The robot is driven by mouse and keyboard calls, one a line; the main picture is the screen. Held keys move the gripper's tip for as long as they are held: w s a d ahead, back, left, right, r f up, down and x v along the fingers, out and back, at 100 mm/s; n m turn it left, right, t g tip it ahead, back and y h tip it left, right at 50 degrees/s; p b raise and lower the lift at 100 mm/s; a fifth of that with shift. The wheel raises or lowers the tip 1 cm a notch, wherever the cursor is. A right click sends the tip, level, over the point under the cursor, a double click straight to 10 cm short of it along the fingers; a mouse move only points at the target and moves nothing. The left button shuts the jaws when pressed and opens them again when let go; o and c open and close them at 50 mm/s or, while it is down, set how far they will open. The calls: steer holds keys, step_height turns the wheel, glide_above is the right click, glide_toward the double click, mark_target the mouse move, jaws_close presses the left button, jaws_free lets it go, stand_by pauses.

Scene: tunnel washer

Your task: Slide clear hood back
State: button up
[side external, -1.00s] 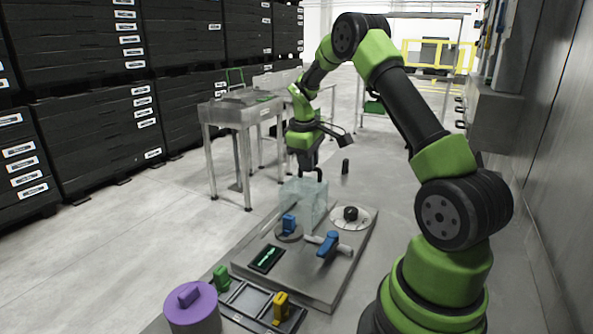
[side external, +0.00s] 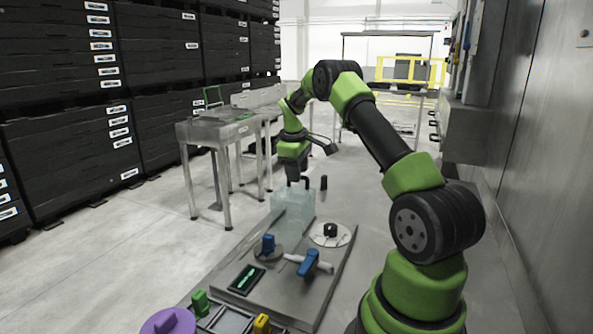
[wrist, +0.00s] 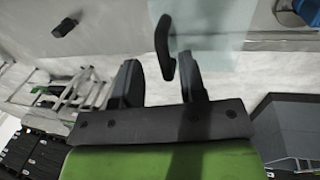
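A black curved handle (wrist: 163,48) stands at the hood's near edge in the wrist view. My gripper (side external: 294,181) is low over the top of the hood. In the wrist view its two fingers (wrist: 158,62) are spread apart, with the handle's lower end between them, close to the right finger. I cannot tell whether that finger touches it.
A small black post (side external: 323,183) stands behind the hood. A purple lidded container (side external: 168,322) is at the front left.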

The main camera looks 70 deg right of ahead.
mark_target(294, 190)
steer(key=shift+r, duration=0.1)
steer(key=v, duration=0.9)
steer(key=shift+r, duration=0.4)
